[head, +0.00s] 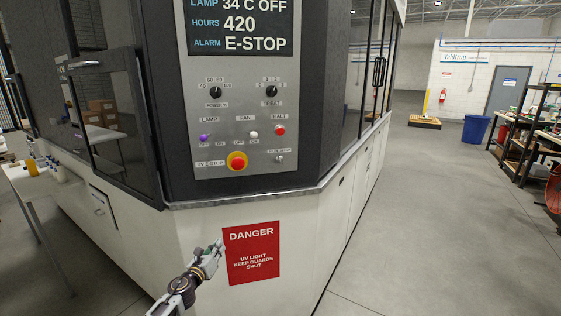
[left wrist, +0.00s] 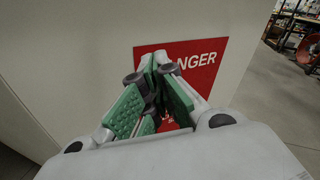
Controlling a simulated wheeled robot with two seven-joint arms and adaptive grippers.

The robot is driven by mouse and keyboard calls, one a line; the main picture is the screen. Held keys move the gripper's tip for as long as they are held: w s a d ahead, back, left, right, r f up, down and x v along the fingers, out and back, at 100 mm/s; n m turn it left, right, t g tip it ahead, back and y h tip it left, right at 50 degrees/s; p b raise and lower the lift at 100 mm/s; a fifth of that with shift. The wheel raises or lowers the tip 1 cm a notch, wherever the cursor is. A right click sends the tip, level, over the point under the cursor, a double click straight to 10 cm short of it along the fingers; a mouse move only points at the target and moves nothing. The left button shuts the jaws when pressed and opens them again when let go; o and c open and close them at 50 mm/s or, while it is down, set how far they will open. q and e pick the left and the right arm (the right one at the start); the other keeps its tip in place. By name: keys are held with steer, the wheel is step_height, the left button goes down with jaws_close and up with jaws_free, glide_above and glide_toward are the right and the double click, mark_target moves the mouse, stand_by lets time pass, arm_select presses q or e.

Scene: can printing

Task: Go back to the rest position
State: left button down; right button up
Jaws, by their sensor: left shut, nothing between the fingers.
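My left gripper (head: 218,247) is low in the head view, in front of the machine's white lower panel and beside the left edge of the red danger sign (head: 252,252). In the left wrist view its green-padded fingers (left wrist: 154,75) are closed together with nothing between them, and the red sign (left wrist: 205,62) shows behind them. I cannot tell whether the fingertips touch the panel. My right gripper is not in view.
A glass guard door (head: 105,125) is at the left. Open floor (head: 430,220) lies right, with a blue bin (head: 475,129) and shelves (head: 530,140) beyond.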

arm_select(q)
steer(key=s+a+f+n+g+y, duration=0.2)
steer(key=s+f+n, duration=0.5)
steer(key=f, duration=0.6)
steer(key=s+a+f+n+g+y, duration=0.1)
steer(key=s+a+f+n+g, duration=0.3)
steer(key=s+f, duration=0.7)
steer(key=s+a+f+n+g+y, duration=0.15)
steer(key=s+f+n, duration=0.55)
steer(key=f, duration=0.8)
steer(key=s+f+n+g, duration=0.2)
steer(key=s+f+n, duration=0.3)
steer(key=s, duration=1)
steer(key=s+d+f+n+g, duration=0.1)
steer(key=s+f+n+g, duration=0.2)
steer(key=s+f, duration=0.5)
steer(key=s+d+f+n+g, duration=0.1)
steer(key=s+f+n+g, duration=0.2)
steer(key=s, duration=1.9)
steer(key=shift+s+d+f+n, duration=0.15)
steer(key=shift+d+f+n, duration=0.1)
steer(key=shift+f+n, duration=1.7)
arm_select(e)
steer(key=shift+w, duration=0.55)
arm_select(q)
steer(key=shift+f, duration=0.1)
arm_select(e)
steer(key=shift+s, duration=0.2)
